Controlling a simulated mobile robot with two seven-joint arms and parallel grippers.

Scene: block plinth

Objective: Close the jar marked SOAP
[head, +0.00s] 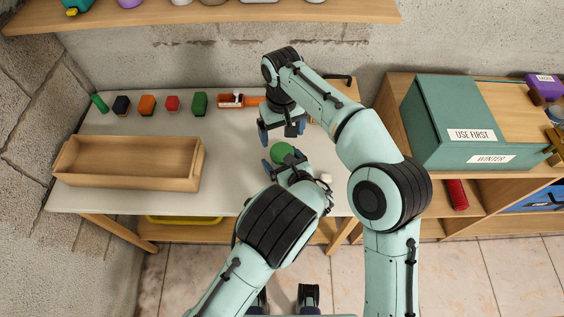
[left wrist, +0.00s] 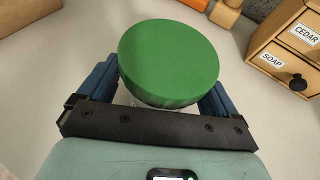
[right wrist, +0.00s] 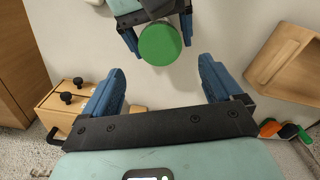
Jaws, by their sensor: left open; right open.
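A jar with a round green lid (head: 283,152) stands on the grey table. In the left wrist view the green lid (left wrist: 169,62) sits over a clear body; no label shows on it. My left gripper (head: 285,167) is open, its fingers on either side of the jar. I cannot tell if they touch it. My right gripper (head: 283,130) is open and empty, behind the jar; the right wrist view shows the lid (right wrist: 160,44) beyond its fingertips. The word SOAP is on a small wooden drawer box (left wrist: 288,42), below CEDAR, beside a black knob.
An empty wooden tray (head: 128,183) lies at the left of the table (head: 235,190). A teal chest (head: 430,125) marked USE FIRST and WINTER stands right.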

